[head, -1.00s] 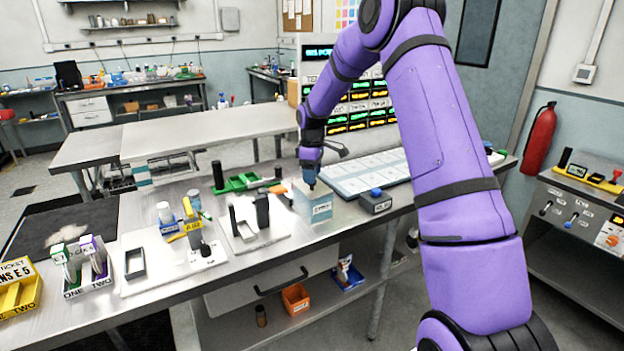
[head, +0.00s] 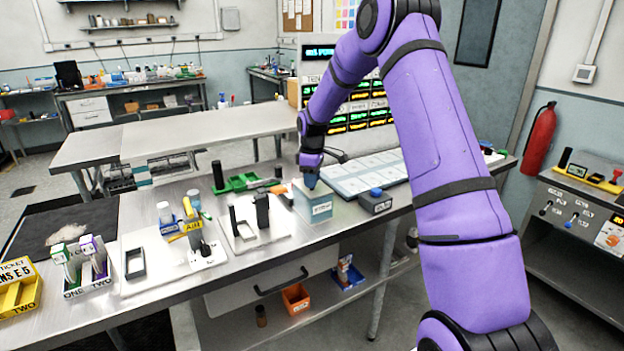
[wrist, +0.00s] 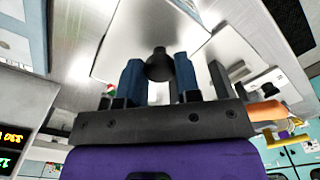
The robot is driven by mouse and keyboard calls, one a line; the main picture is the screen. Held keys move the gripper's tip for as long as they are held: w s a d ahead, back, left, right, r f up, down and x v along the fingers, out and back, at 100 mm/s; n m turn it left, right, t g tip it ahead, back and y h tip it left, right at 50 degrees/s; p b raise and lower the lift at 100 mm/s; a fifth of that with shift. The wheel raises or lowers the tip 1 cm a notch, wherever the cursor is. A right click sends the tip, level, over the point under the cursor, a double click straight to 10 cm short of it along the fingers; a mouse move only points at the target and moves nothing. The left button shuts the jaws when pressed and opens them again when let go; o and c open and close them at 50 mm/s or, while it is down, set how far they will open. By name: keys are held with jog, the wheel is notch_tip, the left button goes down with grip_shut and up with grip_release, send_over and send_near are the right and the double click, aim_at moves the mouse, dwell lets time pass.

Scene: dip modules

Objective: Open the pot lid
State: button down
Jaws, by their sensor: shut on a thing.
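The knob stands on the pale, shiny flat lid (wrist: 190,20). In the head view the fingers mostly hide the knob, and I cannot tell whether the lid sits flush on the pot.
A small dark box with a blue button (head: 376,200) stands close to the pot's right. A sloped panel of white keys (head: 365,172) is behind it. A white board with black uprights (head: 243,237) is to the left, and a green tray (head: 243,182) behind that.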

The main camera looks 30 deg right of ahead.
aim_at(320, 187)
jog(key=shift+d, duration=0.1)
jog(key=shift+d+r+y, duration=0.5)
jog(key=shift+d+y, duration=0.05)
jog(key=shift+y, duration=0.55)
jog(key=d+y, duration=0.1)
jog(key=d+r+y, duration=0.1)
jog(key=y, duration=0.1)
jog(key=shift+r+y, duration=0.1)
jog(key=shift+y, duration=0.2)
jog(key=y, duration=0.1)
jog(key=d+y, duration=0.1)
jog(key=shift+d+r+y, duration=0.25)
jog(key=shift+y, duration=0.05)
jog(key=d+f+y, duration=0.1)
jog(key=d+y, duration=0.5)
jog(key=y, duration=0.4)
jog(key=shift+f, duration=0.35)
jog(key=shift+y, duration=0.3)
